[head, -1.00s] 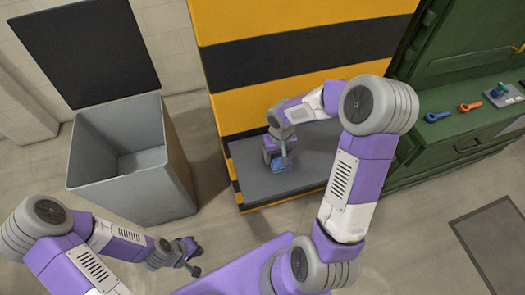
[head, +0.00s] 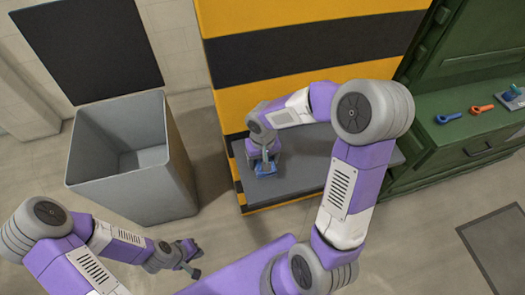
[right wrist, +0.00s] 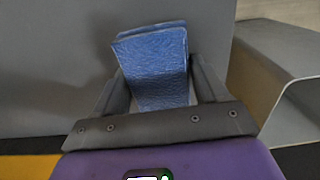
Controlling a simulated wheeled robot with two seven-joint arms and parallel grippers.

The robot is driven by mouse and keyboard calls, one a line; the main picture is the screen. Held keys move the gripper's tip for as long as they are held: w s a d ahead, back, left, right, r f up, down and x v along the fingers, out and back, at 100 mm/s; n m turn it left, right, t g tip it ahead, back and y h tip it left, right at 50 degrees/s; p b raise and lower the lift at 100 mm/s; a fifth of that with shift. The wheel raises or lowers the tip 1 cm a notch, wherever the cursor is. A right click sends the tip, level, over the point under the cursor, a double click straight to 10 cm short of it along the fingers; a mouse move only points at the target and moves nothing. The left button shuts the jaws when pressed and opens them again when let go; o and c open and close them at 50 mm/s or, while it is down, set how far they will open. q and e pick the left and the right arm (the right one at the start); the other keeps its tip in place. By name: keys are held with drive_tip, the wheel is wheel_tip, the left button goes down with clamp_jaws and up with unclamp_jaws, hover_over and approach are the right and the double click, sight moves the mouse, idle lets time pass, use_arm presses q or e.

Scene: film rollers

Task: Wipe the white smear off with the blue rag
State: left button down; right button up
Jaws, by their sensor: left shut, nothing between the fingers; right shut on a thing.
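The blue rag (head: 265,170) is at the left part of the grey ledge in front of the yellow and black striped block. My right gripper (head: 263,160) is shut on the rag and points down at the ledge. In the right wrist view the folded rag (right wrist: 155,65) stands between the fingers of my right gripper (right wrist: 160,90), against the grey surface. I see no white smear in any view; the arm and rag hide part of the ledge. My left gripper (head: 194,260) is shut and empty, low over the floor at the lower left.
A grey bin (head: 135,165) with its dark lid (head: 88,48) raised stands left of the ledge (head: 320,177). A green workbench (head: 470,135) on the right carries a blue tool (head: 447,118) and an orange tool (head: 481,109). The ledge's right part looks clear.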

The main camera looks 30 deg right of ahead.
wheel_tip(320, 180, up, 3)
drive_tip(key=shift+w+a+f+p, duration=0.1)
drive_tip(key=shift+w+a+p, duration=0.05)
drive_tip(key=shift+p, duration=0.65)
drive_tip(key=shift+s+r+p, duration=0.2)
drive_tip(key=shift+r+p, duration=0.4)
drive_tip(key=shift+r, duration=0.1)
drive_tip(key=shift+r+p, duration=1.5)
drive_tip(key=shift+r, duration=0.55)
